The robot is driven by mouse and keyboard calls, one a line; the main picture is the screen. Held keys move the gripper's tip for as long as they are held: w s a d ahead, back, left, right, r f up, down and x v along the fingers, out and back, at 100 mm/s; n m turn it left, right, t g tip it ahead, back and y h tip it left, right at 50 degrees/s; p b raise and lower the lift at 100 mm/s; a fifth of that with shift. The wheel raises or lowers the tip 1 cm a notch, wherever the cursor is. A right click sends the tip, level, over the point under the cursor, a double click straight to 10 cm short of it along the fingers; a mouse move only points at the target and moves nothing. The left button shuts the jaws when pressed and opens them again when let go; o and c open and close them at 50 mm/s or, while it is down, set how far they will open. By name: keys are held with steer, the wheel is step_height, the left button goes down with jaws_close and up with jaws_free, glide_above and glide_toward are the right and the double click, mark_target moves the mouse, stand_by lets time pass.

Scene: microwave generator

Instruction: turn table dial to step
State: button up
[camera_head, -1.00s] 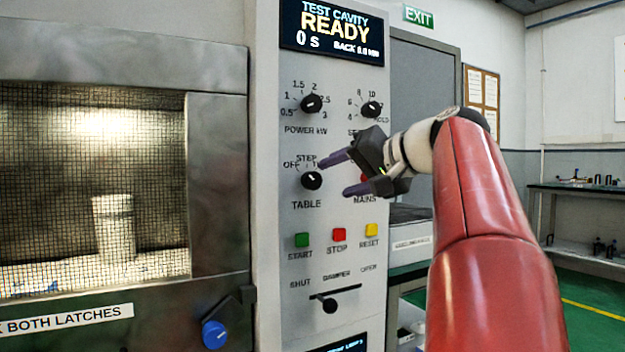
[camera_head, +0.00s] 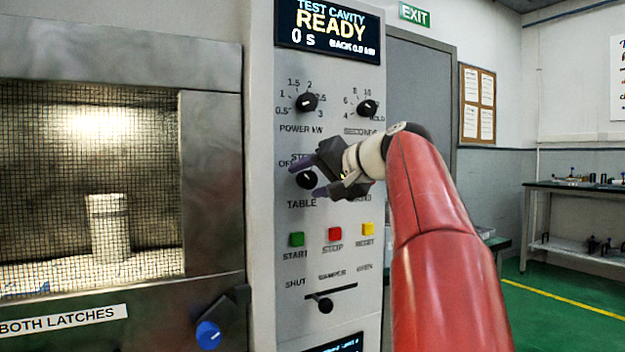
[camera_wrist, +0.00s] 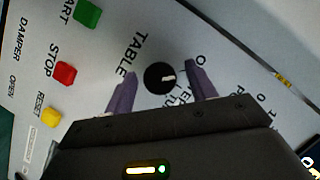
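The black TABLE dial (camera_head: 307,180) sits on the grey control panel, with the OFF and STEP labels above it partly hidden by my gripper. In the wrist view the dial (camera_wrist: 160,77) shows whole, its white mark pointing toward the OFF side. My gripper (camera_head: 303,177) is open, its purple fingers at the panel. In the wrist view the gripper (camera_wrist: 162,87) has one finger on each side of the dial, with a visible gap on both sides. Whether the fingertips reach its depth is hard to tell.
The POWER dial (camera_head: 307,102) and SECONDS dial (camera_head: 367,108) are above. Green START (camera_head: 297,239), red STOP (camera_head: 335,234) and yellow RESET (camera_head: 368,229) buttons are below, over the damper slider (camera_head: 325,305). The meshed oven door (camera_head: 212,180) with a blue-knobbed latch (camera_head: 208,335) is left.

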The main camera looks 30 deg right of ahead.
steer(key=c, duration=1)
steer(key=shift+o, duration=0.2)
steer(key=m+t+y, duration=0.1)
steer(key=m, duration=0.2)
steer(key=shift+f+m+y, duration=0.15)
steer(key=shift+m+y, duration=0.25)
steer(key=shift+d+m+t+y, duration=0.1)
steer(key=shift+m+t+y, duration=0.4)
steer(key=shift+m, duration=1.1)
steer(key=o, duration=1)
